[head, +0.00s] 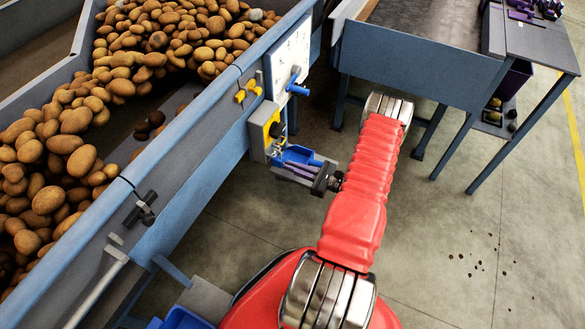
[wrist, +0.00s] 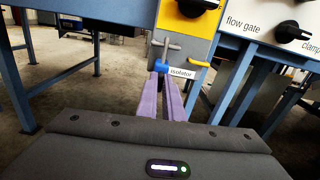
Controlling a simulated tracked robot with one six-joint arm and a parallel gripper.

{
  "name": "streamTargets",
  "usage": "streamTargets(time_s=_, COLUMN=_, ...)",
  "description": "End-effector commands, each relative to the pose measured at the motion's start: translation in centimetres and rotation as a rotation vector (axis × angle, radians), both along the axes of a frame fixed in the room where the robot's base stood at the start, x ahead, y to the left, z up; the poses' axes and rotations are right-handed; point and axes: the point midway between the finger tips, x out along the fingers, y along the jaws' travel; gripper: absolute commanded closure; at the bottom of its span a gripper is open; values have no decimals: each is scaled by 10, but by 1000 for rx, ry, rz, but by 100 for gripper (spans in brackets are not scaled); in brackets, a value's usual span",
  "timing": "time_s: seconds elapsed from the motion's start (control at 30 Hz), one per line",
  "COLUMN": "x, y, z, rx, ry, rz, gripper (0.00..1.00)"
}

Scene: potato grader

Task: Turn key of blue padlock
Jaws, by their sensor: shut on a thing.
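The blue padlock (wrist: 159,66) shows in the wrist view as a small blue body at my fingertips, under the grey peg of the yellow isolator box (wrist: 190,22). My gripper (wrist: 167,78) has long purple fingers close together, their tips against the front of the padlock. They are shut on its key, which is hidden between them. In the head view my gripper (head: 277,168) reaches left to the side of the machine, just below the isolator box (head: 264,130). The padlock cannot be made out there. The isolator has a black knob (wrist: 197,6).
A blue tray (head: 303,154) is right behind my gripper. A white panel (head: 290,62) with a blue handle (head: 297,86) is above. Potatoes (head: 60,145) fill the grader.

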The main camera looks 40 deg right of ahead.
Motion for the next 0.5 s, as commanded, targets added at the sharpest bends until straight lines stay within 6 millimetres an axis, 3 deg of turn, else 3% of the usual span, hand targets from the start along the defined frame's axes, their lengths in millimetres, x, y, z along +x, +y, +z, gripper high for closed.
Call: streamTargets(time_s=0.5, x=0, y=0, z=0, rx=-347, ry=-123, rz=-2, gripper=100)
